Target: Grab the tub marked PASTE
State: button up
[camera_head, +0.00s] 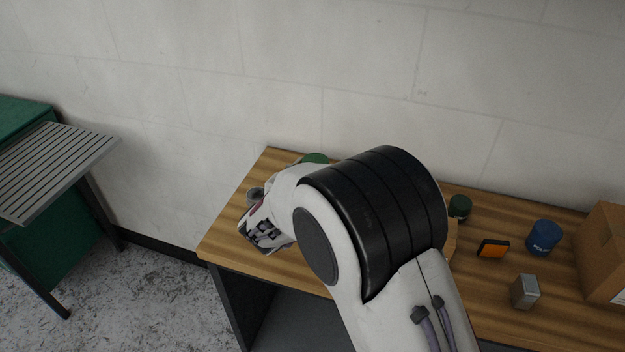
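I cannot read the word PASTE on anything here. A blue tub (543,238) with small white lettering, too small to read surely, stands upright on the right of the wooden bench (390,280). A small dark green tub (460,207) stands left of it, just right of my arm, with no readable marking. Another green round thing (315,158) shows only its top behind my arm.
An orange-black block (493,248), a grey block (525,291) and a cardboard box (605,250) stand right. A slatted rack (55,165) is far left. The wall is close behind.

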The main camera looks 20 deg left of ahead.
jog(key=shift+r, duration=2.3)
